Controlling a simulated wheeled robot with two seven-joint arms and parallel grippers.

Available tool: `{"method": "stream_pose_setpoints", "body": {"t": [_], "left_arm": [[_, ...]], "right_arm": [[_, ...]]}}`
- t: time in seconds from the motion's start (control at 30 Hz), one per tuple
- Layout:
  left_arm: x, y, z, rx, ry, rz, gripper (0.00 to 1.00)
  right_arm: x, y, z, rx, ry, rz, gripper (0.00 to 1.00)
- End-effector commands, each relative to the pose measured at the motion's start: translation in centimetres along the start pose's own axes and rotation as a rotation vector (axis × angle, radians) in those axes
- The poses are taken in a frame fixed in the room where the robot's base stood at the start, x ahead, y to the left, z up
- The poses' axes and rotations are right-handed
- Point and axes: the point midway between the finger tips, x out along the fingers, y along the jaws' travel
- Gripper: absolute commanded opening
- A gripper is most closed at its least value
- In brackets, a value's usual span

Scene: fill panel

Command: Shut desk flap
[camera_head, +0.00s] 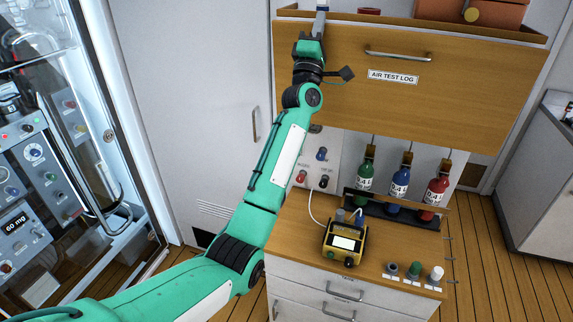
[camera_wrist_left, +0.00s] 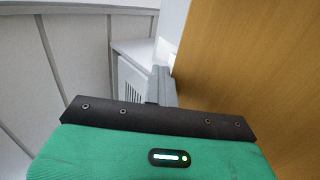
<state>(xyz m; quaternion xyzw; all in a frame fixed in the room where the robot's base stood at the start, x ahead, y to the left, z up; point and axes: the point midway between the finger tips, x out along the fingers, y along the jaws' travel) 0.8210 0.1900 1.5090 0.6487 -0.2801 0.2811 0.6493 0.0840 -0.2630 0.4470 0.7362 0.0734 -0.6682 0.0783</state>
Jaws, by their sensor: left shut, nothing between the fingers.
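The desk flap (camera_head: 450,99) is a wide wooden panel with a metal handle (camera_head: 398,56) and an "AIR TEST LOG" label. Its front faces me in the head view, above the lower drawer unit. I cannot tell whether it is fully shut. My left gripper (camera_head: 322,6) is at the flap's upper left, with its fingertips at the top edge of the picture. In the left wrist view the shut, empty fingers (camera_wrist_left: 162,86) are close beside a wooden panel (camera_wrist_left: 250,70). Whether they touch it cannot be told. My right gripper is not in view.
Below the flap, green, blue and red bottles (camera_head: 400,186) stand in a rack on the wooden counter (camera_head: 300,228). A yellow meter (camera_head: 344,240) and small knobs are in front. An orange case (camera_head: 490,14) is above the flap. A glass-doored cabinet (camera_head: 100,140) stands left.

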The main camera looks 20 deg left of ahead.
Motion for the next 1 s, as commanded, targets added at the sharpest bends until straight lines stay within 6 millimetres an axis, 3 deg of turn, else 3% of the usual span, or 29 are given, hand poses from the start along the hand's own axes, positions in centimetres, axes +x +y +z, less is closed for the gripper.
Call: {"method": "stream_pose_setpoints", "body": {"t": [0.3,1.0], "left_arm": [[0.63,-0.97,0.15,-0.001,-0.003,-0.050,0.00],[0.65,-0.71,0.17,0.000,-0.002,-0.045,0.00]], "right_arm": [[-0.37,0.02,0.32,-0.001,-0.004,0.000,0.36],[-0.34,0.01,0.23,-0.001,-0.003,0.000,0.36]]}}
